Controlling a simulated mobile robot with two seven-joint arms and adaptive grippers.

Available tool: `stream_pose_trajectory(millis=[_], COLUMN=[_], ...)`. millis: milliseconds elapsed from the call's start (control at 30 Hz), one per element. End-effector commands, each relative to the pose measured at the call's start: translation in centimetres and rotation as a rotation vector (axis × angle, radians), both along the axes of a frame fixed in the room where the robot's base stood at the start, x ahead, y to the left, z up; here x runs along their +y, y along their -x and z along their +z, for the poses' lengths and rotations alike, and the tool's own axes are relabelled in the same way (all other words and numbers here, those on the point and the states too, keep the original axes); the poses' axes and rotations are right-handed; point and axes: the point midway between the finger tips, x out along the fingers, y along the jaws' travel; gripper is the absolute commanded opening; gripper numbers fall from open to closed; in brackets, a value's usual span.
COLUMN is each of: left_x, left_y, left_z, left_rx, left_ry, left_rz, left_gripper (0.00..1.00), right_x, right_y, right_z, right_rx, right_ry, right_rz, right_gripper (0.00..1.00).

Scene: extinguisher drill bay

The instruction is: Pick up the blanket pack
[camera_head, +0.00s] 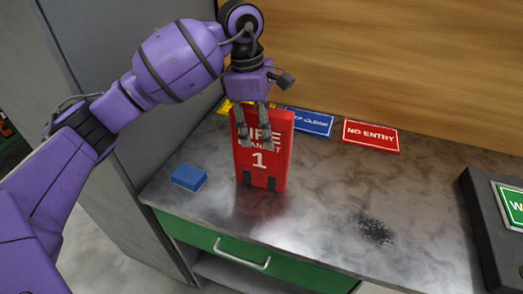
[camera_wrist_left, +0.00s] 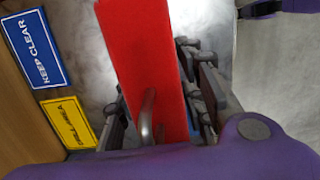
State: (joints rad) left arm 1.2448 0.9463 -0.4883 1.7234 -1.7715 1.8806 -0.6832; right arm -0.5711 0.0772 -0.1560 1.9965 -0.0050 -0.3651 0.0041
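The blanket pack (camera_head: 280,150) is a red upright slab with white lettering and a "1", standing on the grey worktop. My left gripper (camera_head: 253,140) is over its top, pointing down, with two fingers in front of its face. In the left wrist view the pack (camera_wrist_left: 140,40) lies between the fingers of the gripper (camera_wrist_left: 160,92). A small gap shows beside the right-hand fingers, so the gripper looks open around it. Contact behind the pack is hidden. My right gripper is not identifiable in view.
A blue block (camera_head: 189,177) lies left of the pack. Blue (camera_head: 308,121), yellow (camera_head: 225,106) and red NO ENTRY (camera_head: 371,135) signs lie behind it. A dark case with a green sign (camera_head: 512,205) stands at right. The worktop (camera_head: 330,190) between is clear.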

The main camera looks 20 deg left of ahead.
Motion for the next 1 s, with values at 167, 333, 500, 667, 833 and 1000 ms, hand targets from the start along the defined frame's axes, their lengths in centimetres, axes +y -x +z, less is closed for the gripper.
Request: stream_pose_trajectory(millis=[167,333,500,667,833,1000], left_x=[0.0,0.0,0.0,0.0,0.0,0.0], left_y=[0.0,0.0,-0.1,-0.1,-0.1,-0.1], left_z=[0.0,0.0,0.2,0.2,0.7,2.5], left_rx=[0.0,0.0,-0.002,-0.003,-0.004,-0.005], left_ry=[0.0,0.0,0.001,0.001,0.001,0.001], left_rz=[0.0,0.0,0.0,0.0,0.001,-0.001], left_gripper=[0.09,0.0,0.0,0.0,0.0,0.0], right_x=[0.0,0.0,0.0,0.0,0.0,0.0], right_y=[0.0,0.0,0.0,0.0,0.1,0.2], right_z=[0.0,0.0,0.0,0.0,-0.1,-0.2], right_rx=[0.0,0.001,0.001,0.001,0.002,0.005], right_ry=[0.0,0.0,0.0,0.0,0.0,0.0], right_rz=[0.0,0.0,0.0,0.0,0.0,0.0], right_gripper=[0.0,0.0,0.0,0.0,0.0,0.0])
